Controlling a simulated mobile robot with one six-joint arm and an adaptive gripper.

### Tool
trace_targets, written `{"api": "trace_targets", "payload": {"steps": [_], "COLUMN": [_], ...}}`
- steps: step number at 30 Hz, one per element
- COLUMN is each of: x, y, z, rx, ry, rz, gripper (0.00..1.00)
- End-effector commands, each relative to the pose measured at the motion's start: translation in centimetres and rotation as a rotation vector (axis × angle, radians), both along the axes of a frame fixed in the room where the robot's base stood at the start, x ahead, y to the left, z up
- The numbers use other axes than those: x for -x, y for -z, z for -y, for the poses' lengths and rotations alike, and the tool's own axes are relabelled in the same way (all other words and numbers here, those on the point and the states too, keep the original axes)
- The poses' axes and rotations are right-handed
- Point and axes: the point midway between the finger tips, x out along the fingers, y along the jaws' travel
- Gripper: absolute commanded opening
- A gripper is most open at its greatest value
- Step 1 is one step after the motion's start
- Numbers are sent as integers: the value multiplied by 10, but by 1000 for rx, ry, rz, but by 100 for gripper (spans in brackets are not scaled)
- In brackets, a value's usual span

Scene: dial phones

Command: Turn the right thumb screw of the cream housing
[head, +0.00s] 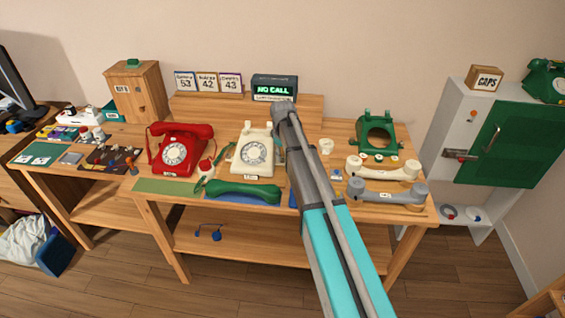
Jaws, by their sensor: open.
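The cream housing (262,134) is a dial phone body standing upright on the wooden table, with its dial facing me. My arm reaches in from the lower right, and my gripper (281,124) is at the housing's right edge, close to it in the picture. My gripper is open; its fingers are small and mostly hidden by my wrist. The right thumb screw cannot be made out; my arm covers that side. Whether my gripper touches the housing cannot be told.
A red phone (180,150) stands left of the housing. A green handset (242,193) lies in front. A green housing (377,135), a cream handset (383,169) and a grey handset (387,191) are on the right. A "NO CALL" display (274,88) stands behind.

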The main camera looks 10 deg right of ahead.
Motion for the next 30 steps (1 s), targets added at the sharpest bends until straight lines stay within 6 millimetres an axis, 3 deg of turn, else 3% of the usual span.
{"api": "trace_targets", "payload": {"steps": [6,21,28,30], "x": [0,0,0,0], "y": [14,17,17,17], "z": [0,0,0,0], "rx": [0,0,0,0], "ry": [0,0,0,0], "rz": [0,0,0,0], "gripper": [45,45,4,0]}}
